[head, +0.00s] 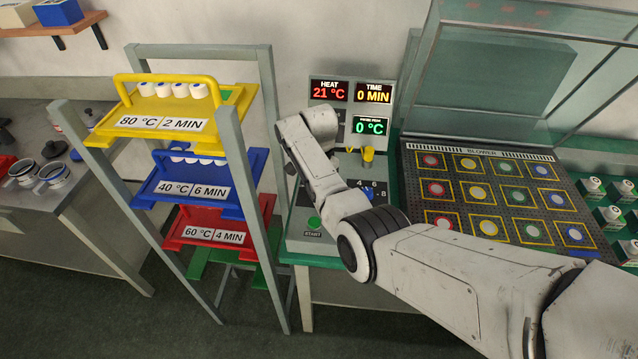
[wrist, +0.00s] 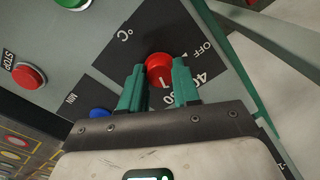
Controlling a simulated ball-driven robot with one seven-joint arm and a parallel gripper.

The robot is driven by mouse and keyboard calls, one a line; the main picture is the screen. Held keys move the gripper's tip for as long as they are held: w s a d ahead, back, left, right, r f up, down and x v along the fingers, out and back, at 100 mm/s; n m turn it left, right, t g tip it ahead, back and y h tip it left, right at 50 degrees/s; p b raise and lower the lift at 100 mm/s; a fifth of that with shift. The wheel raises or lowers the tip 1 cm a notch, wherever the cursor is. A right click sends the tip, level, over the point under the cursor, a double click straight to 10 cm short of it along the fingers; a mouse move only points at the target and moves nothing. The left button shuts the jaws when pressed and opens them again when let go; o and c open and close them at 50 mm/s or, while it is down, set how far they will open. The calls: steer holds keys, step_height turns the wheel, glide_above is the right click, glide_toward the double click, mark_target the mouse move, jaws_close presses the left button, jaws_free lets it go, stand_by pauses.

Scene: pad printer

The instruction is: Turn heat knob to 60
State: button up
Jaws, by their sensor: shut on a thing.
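The red heat knob (wrist: 158,64) sits on a dark dial plate marked °C in the wrist view. The marks OFF and 40 show to its right, and other numbers are partly covered. My gripper (wrist: 160,73) is shut on the knob, with one green finger on each side. A white mark shows on the knob's near side. In the head view my arm hides the knob and fingers. The heat display (head: 329,90) reads 21 °C.
A blue knob (wrist: 98,113) on the MIN dial is close beside the left finger. A red STOP button (wrist: 28,76) lies farther left. In the head view a rack with yellow (head: 185,138), blue and red trays stands left of the machine. A blower table (head: 480,150) is at right.

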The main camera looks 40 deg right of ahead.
steer(key=shift+m, duration=0.3)
steer(key=shift+r, duration=0.1)
steer(key=o, duration=1.1)
steer(key=shift+c, duration=0.2)
step_height(320, 180, up, 11)
steer(key=b, duration=0.1)
steer(key=shift+f, duration=0.2)
